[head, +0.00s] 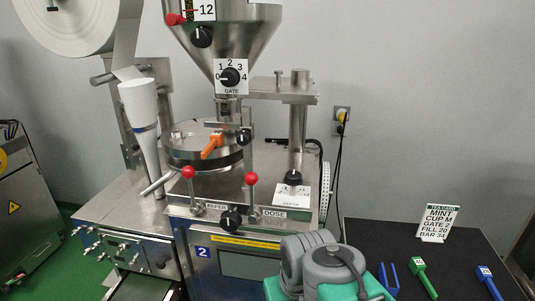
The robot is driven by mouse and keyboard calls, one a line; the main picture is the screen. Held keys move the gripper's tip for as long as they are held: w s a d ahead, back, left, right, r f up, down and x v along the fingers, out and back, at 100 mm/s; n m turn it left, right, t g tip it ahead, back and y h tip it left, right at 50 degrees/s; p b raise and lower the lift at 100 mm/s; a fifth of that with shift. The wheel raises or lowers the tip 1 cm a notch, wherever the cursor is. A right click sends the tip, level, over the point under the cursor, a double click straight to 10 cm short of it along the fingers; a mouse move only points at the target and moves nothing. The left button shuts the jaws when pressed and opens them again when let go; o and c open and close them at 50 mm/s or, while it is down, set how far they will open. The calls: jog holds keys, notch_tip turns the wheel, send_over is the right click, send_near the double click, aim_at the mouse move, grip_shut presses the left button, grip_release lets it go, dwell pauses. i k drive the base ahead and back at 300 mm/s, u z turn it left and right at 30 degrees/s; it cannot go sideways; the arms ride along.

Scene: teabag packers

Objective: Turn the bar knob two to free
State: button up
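The packing machine (223,262) with a blue "2" plate stands in the middle of the head view. A black knob (231,219) is on its front panel, between the PAPER and DOSE levers. A smaller black knob (244,136) is beside the orange handle. I cannot tell which is the bar knob, or read any free mark. Grey and teal parts of my arm show at the bottom centre; my gripper's fingers are not visible.
The hopper carries a GATE knob (230,77). Red-ball levers (188,173) and (251,179) stick up from the panel. A black table (446,263) at right holds a tea card (438,223), a green scoop (424,278) and a blue scoop (490,282).

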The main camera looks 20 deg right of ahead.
aim_at(243, 137)
jog(key=u, duration=1.9)
jog(key=i, duration=0.4)
jog(key=z, duration=0.05)
